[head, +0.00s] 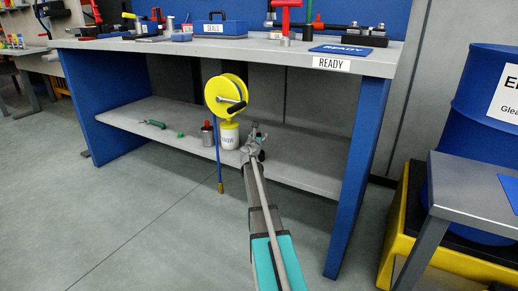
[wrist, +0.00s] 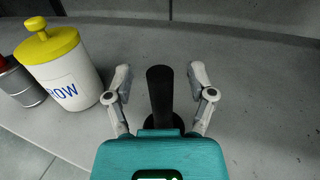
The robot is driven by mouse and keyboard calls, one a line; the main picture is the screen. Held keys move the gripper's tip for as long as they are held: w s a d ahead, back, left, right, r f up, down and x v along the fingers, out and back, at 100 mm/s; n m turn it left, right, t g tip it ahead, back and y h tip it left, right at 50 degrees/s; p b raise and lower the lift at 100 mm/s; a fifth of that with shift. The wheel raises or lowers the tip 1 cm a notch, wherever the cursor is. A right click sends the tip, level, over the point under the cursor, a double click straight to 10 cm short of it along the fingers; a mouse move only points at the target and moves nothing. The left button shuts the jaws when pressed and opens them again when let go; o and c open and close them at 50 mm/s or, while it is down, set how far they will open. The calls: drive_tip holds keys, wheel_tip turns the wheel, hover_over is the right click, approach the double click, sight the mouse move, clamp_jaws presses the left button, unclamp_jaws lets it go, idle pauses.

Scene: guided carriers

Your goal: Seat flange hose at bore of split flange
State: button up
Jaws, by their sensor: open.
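My gripper (wrist: 160,73) is open over the grey lower shelf of the bench, seen in the head view (head: 253,140). A black cylindrical piece (wrist: 160,92) with a wider dark foot stands between its two fingers in the wrist view, with a gap on each side. I cannot tell whether this piece is the flange hose. Its lower part is partly hidden by my teal gripper body. In the head view only a little dark shape shows beside the gripper. I cannot pick out the split flange for certain.
A white jar with a yellow lid (wrist: 68,75) stands left of the gripper, beside a grey, red-topped can (wrist: 18,82). A yellow reel (head: 226,94) with a hanging blue hose is above the shelf. The bench top (head: 270,48) overhangs; a blue READY mat (head: 341,50) lies on it.

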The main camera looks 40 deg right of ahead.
drive_tip(key=shift+c, duration=0.3)
clamp_jaws()
idle(0.5)
